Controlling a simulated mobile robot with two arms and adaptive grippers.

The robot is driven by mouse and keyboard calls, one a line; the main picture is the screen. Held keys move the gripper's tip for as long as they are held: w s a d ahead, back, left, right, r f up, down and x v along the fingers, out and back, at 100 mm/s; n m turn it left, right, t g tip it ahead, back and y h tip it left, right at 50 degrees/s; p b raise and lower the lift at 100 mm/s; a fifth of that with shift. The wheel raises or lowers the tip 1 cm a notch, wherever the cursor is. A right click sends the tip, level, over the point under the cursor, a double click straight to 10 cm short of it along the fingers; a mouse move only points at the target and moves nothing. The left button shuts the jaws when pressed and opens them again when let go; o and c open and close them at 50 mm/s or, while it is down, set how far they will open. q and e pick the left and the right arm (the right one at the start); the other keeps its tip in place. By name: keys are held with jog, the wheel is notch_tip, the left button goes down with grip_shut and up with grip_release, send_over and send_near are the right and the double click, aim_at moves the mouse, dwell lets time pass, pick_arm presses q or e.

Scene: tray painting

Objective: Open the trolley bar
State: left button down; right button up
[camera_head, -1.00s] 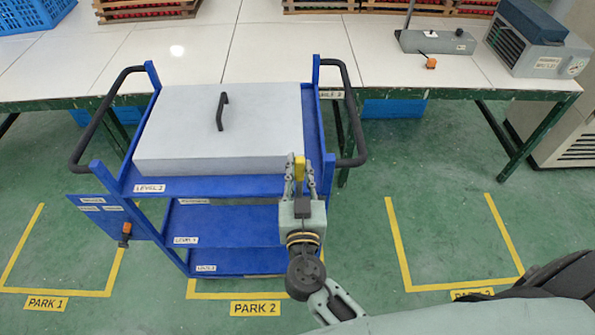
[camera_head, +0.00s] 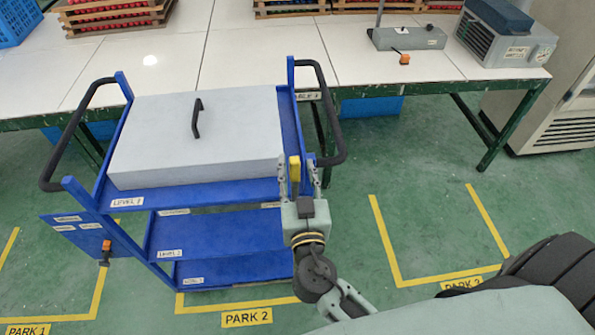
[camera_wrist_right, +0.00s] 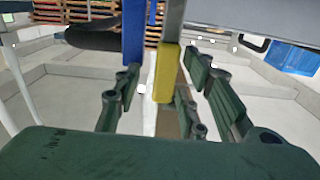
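The blue trolley (camera_head: 75,193) stands at the table with a grey lidded box (camera_head: 150,135) on its top shelf. A yellow upright piece, which looks like part of the trolley bar (camera_head: 294,168), is at the trolley's front right corner. It also shows in the right wrist view (camera_wrist_right: 167,75), below a grey post. My right gripper (camera_head: 297,172) is at this corner with its fingers apart, one on each side of the yellow piece. In the right wrist view a gap shows left of the piece; contact on the right is unclear. My left gripper is not in view.
Black handles (camera_head: 335,110) stick out at both trolley sides. The white table (camera_head: 240,50) behind holds crates (camera_head: 115,15), a grey device (camera_head: 408,38) and a vented machine (camera_head: 505,40). The marked floor bay (camera_head: 435,235) at right is clear.

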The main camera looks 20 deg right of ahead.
jog(key=shift+s, duration=0.1)
jog(key=v, duration=1.2)
jog(key=s+d+f+n+g+y, duration=0.1)
jog(key=s+f+n+g+y, duration=0.2)
jog(key=f, duration=1.3)
jog(key=s+f+n+g, duration=0.25)
jog(key=f+g, duration=0.25)
jog(key=f, duration=1.1)
jog(key=s+d+f+g+y, duration=0.1)
jog(key=s+d+f+g, duration=0.2)
jog(key=s+f, duration=0.8)
jog(key=s+d+f+g+y, duration=0.1)
jog(key=s+d+f+g, duration=0.3)
jog(key=s+f, duration=0.8)
jog(key=shift+g, duration=0.7)
